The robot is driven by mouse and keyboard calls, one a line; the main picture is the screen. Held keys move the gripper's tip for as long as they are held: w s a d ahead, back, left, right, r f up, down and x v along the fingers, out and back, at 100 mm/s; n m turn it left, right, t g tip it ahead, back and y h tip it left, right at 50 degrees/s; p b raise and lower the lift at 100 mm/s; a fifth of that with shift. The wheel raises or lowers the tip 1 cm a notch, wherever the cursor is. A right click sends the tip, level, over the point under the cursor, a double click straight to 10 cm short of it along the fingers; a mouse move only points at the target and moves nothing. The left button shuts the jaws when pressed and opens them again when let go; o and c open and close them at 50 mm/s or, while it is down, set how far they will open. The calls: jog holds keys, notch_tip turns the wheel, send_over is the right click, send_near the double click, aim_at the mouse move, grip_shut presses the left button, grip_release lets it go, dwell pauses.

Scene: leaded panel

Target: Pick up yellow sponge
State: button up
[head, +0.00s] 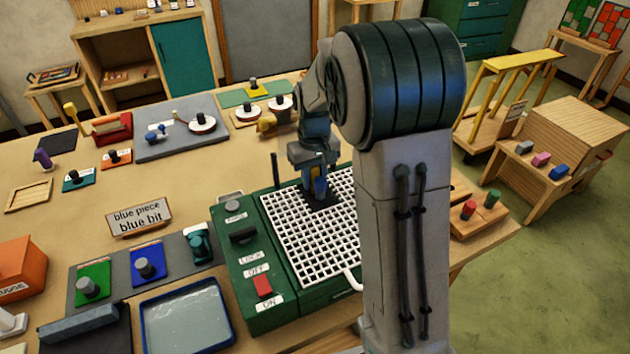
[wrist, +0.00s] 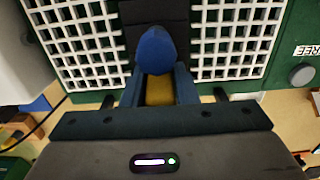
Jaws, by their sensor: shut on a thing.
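My gripper (head: 320,190) is low over the white grid, at a dark patch (head: 325,200) on it. A yellowish face (wrist: 160,91) shows between the fingers below the blue thing; I cannot tell whether the two are one object. I cannot pick out the yellow sponge for certain. A small yellow thing (head: 267,124) lies at the back of the table, too small to identify.
The white grid (head: 285,230) sits in a green machine (head: 240,290) with knobs and a red switch. A water tray (head: 230,318) stands to its left. A sign (head: 139,217) reads "blue piece blue bit". Grey, pink and blue blocks (head: 541,158) sit on a stand at right.

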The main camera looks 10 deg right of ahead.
notch_tip(320, 180, up, 18)
jog(key=b, duration=0.1)
dwell(0.7)
jog(key=shift+o, duration=0.9)
jog(key=shift+c, duration=0.9)
